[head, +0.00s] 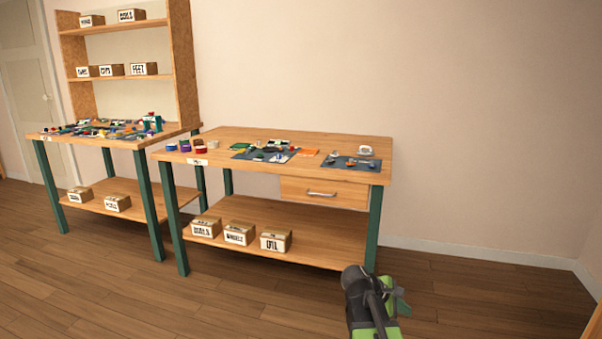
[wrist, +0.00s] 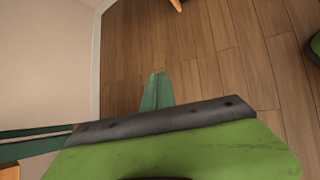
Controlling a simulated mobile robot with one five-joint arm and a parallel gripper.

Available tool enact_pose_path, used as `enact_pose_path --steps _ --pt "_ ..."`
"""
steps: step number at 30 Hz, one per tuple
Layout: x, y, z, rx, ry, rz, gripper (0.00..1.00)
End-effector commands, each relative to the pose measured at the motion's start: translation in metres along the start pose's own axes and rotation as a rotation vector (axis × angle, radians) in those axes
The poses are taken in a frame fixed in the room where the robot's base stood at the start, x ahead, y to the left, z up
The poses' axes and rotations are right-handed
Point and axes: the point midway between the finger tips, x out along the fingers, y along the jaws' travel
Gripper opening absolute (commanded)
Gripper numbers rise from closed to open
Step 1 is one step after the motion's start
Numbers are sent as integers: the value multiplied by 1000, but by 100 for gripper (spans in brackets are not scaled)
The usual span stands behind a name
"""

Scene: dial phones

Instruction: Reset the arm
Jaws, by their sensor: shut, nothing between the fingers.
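My arm shows low in the head view, just right of the workbench's front right leg, in green and dark grey. My gripper (head: 401,301) is at its end, over the wooden floor and apart from the bench. In the wrist view my gripper (wrist: 158,78) shows as narrow teal fingers close together beyond a dark grey edge and a green body. It is shut and empty, with bare floor behind it.
The near workbench (head: 340,148) holds small parts, dark mats and a drawer (head: 325,192), with labelled boxes on its lower shelf. A second bench (head: 120,189) with a shelf unit (head: 184,60) stands left. Floor (head: 470,290) at right is clear.

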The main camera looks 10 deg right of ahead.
Motion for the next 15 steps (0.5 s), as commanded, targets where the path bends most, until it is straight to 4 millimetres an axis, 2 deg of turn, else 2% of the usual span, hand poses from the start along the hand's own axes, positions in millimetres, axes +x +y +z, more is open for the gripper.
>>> enact_pose_path --steps 1,3,6,9,12,15 --pt "-19 -24 -28 76 88 -41 0" --pt "-40 -53 -63 199 196 -126 0" --pt "-68 -91 -100 375 312 -272 0" --pt "-92 -128 -125 582 385 -464 0" --pt "-115 -154 -142 779 404 -655 0" --pt "-129 -165 -151 958 359 -788 0"
